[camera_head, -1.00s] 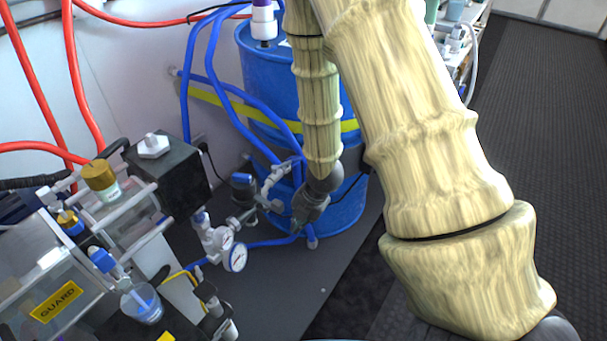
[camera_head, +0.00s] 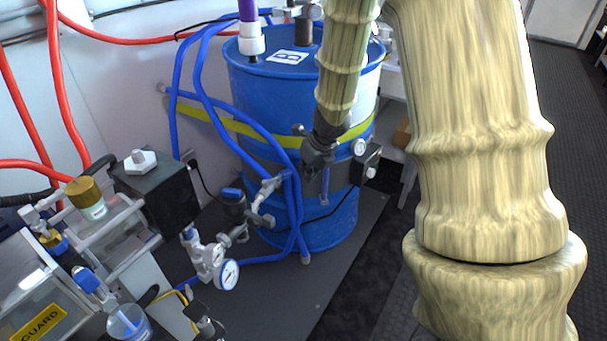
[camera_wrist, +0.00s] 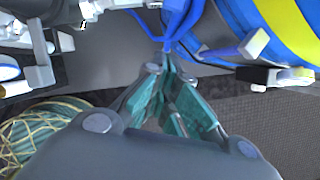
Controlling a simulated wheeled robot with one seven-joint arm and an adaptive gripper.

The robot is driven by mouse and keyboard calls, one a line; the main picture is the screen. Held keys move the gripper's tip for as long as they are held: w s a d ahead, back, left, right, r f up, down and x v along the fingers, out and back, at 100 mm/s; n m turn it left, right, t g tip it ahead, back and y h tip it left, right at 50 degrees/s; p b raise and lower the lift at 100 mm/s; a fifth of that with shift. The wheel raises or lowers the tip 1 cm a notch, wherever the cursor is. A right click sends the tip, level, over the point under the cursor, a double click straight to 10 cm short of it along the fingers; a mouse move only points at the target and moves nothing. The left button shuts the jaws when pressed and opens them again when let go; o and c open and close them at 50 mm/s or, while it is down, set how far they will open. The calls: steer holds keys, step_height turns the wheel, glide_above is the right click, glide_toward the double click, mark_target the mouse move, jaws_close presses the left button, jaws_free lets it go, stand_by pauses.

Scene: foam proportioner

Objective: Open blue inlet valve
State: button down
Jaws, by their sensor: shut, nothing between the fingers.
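In the head view, my gripper (camera_head: 320,155) is in front of the blue drum, right of and above the pipe fittings (camera_head: 262,195). Its fingers are small and partly hidden there. In the wrist view, my gripper (camera_wrist: 168,85) shows teal finger pads and is shut, with nothing held. A blue bar with a pale end (camera_wrist: 238,48) is to the right of the fingers and apart from them. A blue-topped dark fitting (camera_head: 233,200) stands on the pipework left of the drum. I cannot tell which blue part is the inlet valve.
The blue drum (camera_head: 250,90) has a yellow band and blue hoses (camera_head: 205,90) around it. Pressure gauges (camera_head: 228,274) are on the pipework at lower left. A clear case marked GUARD (camera_head: 40,322) is further left. Dark floor (camera_head: 345,270) lies open right of the drum.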

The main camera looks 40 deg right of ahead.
mark_target(276, 178)
steer(key=w+f+b, duration=0.1)
steer(key=w+f, duration=0.6)
steer(key=f, duration=0.1)
stand_by(0.4)
stand_by(0.4)
